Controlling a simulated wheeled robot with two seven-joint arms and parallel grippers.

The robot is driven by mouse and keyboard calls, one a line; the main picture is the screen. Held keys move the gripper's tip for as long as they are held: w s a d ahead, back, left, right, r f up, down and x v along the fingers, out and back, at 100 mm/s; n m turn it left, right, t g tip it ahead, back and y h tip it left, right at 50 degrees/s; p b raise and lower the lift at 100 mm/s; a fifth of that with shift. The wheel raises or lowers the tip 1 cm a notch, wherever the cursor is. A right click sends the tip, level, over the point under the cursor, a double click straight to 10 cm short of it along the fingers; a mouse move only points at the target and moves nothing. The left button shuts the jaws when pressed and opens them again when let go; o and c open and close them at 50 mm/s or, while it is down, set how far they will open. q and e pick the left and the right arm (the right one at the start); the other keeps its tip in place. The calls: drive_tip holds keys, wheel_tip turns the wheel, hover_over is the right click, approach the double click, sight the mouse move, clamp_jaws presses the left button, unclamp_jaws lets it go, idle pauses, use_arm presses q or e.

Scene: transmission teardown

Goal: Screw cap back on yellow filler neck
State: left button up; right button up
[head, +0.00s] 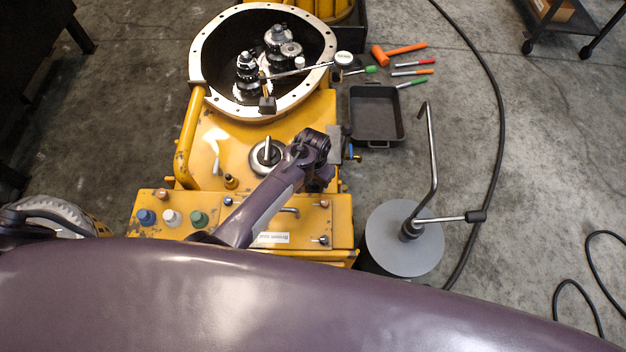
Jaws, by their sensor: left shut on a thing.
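My left gripper (318,172) is at the end of my purple arm, over the right side of the yellow housing. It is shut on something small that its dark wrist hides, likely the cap. I cannot make out the cap's shape or tilt. I cannot pick out the yellow filler neck for certain; the arm covers part of the front panel. Blue (146,217), white (172,218) and green (198,218) caps stand in a row on that panel, left of the arm. My right gripper is not in view.
A round fitting with an upright metal pin (266,154) is left of the wrist. An open bell housing (201,82) with gears lies beyond. A black tray (377,139), hand tools and a grey disc stand (392,243) with a crank are right.

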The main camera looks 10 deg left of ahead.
use_arm(q)
drive_tip(key=shift+f, duration=0.25)
drive_tip(key=shift+a+r+m+p, duration=0.15)
drive_tip(key=shift+m+p, duration=0.4)
drive_tip(key=shift+m, duration=0.55)
drive_tip(key=shift+w+m, duration=0.1)
drive_tip(key=shift+m, duration=0.8)
clamp_jaws()
drive_tip(key=shift+d+f+m, duration=0.2)
drive_tip(key=shift+f+m, duration=0.15)
drive_tip(key=shift+m, duration=0.25)
